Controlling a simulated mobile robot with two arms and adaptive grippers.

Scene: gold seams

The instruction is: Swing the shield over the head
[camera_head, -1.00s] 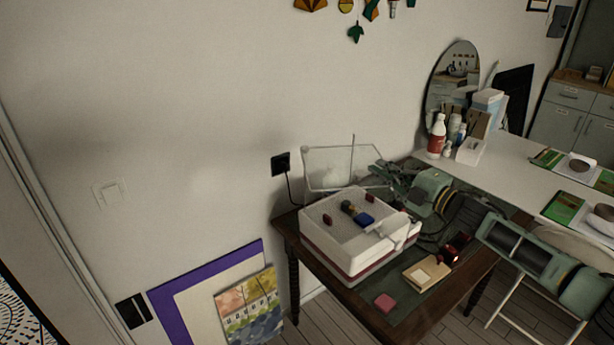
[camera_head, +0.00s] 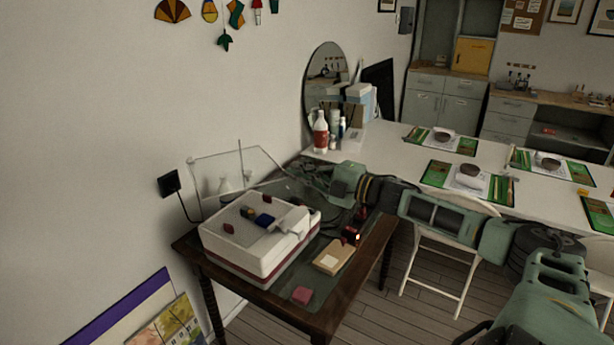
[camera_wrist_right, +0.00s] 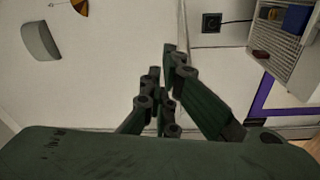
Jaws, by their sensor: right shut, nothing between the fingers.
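The shield (camera_head: 232,176) is a clear, thin-framed panel standing tilted up behind the white grinder (camera_head: 258,250) in the head view. The small dark grinding head (camera_head: 247,212) sits on the grinder's top beside a blue block (camera_head: 265,220), and the shield is not over it. My right gripper (camera_head: 290,178) is by the shield's right side, behind the grinder; whether it touches the shield I cannot tell. Its fingers (camera_wrist_right: 165,88) are shut and empty in the wrist view, where part of the grinder (camera_wrist_right: 290,48) shows at top right. My left gripper is not in view.
The grinder stands on a dark wooden table (camera_head: 330,318) against the wall, with a pink block (camera_head: 302,295) and a tan box (camera_head: 333,257). A black wall socket (camera_head: 170,183) has a cord. A white table (camera_head: 395,150) with bottles adjoins on the right.

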